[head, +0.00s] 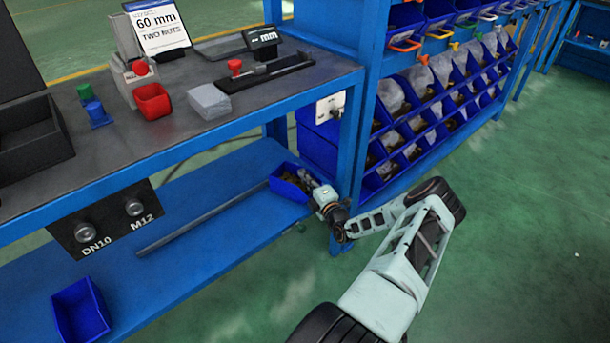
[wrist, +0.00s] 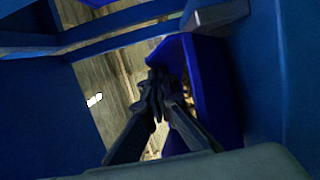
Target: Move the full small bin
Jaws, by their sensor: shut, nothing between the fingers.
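A small blue bin (head: 288,192) with brownish contents sits at the right end of the lower blue shelf, beside the bench leg. My gripper (head: 306,177) reaches in from the right, at the bin's right side. In the wrist view my gripper (wrist: 158,82) has its fingers together, with nothing seen between them. A blue bin wall (wrist: 208,90) stands just right of the fingers there, with some pale contents beside it. I cannot tell whether the fingers touch the bin. A second blue bin (head: 82,312), seemingly empty, sits at the shelf's front left.
A long grey bar (head: 205,218) lies along the lower shelf (head: 225,245). The blue bench leg (head: 345,165) stands close to my gripper. A rack of filled blue bins (head: 420,125) is at right. The green floor at far right is clear.

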